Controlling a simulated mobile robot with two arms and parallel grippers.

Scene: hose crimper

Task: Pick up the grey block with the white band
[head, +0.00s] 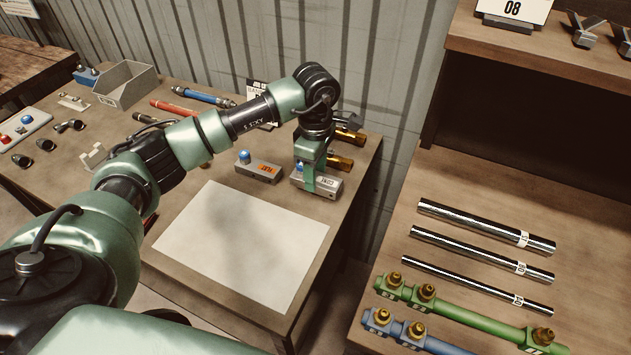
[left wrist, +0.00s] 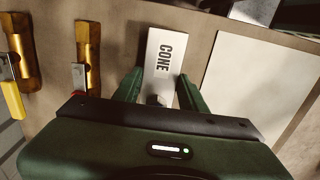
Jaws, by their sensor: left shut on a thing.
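The grey block with the white band (head: 328,187) is near the right edge of the left table, with a blue knob on top and a pale label. In the left wrist view the gripper's green fingers (left wrist: 157,92) stand on both sides of the block. I cannot tell whether the block touches the table. My right gripper is not in view.
A similar grey block with an orange label (head: 259,172) sits just left of it. A white sheet (head: 240,245) lies in front. Brass pieces (head: 340,163) lie behind. A gap separates this table from the right bench (head: 450,180), which holds steel rods (head: 480,228) and a green bar (head: 470,315).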

